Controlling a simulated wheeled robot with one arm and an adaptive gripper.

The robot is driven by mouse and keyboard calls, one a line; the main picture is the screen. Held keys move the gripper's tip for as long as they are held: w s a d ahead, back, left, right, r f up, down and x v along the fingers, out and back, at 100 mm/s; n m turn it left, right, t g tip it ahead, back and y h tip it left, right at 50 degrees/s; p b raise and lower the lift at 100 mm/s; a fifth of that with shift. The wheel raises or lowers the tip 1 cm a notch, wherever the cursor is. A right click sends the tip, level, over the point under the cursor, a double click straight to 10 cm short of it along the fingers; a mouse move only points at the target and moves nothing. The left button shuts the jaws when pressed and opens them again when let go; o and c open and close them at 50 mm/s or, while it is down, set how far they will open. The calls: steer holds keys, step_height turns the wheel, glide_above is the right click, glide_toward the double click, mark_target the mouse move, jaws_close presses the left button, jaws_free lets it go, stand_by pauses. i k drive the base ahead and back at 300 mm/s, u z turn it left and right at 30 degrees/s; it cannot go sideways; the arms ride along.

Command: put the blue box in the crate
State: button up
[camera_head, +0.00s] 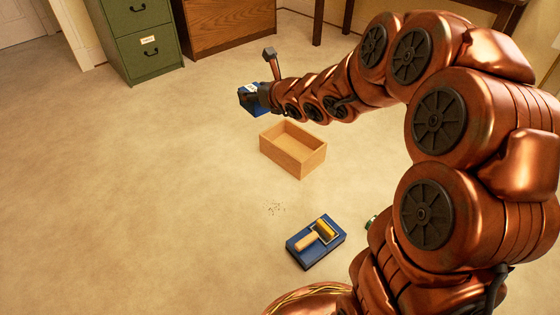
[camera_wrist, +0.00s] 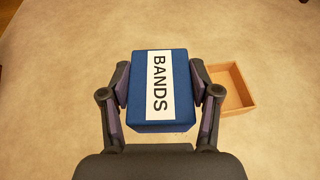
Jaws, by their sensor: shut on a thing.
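The blue box (camera_wrist: 140,90) has a white label reading BANDS. My gripper (camera_wrist: 160,92) is shut on it, with one finger on each side in the wrist view. In the head view the blue box (camera_head: 247,100) is at the end of my arm, partly hidden by my gripper (camera_head: 262,97). The crate (camera_head: 294,165) is an open, light wooden box on the floor. It looks empty. In the head view the crate is below and to the right of the held box. In the wrist view the crate (camera_wrist: 245,108) is to the right, partly hidden behind my finger.
A small green thing (camera_head: 371,222) is partly hidden by my arm. A green filing cabinet (camera_head: 147,48) and a wooden cabinet (camera_head: 232,22) stand behind. The floor at left is clear.

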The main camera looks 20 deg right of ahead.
mark_target(288, 144)
steer(key=u, duration=0.45)
steer(key=k, duration=0.95)
steer(key=u, duration=0.4)
steer(key=i, duration=2.7)
steer(key=z, duration=1.25)
steer(key=i, duration=1.15)
steer(key=z, duration=0.9)
steer(key=i, duration=0.2)
steer(key=z, duration=0.15)
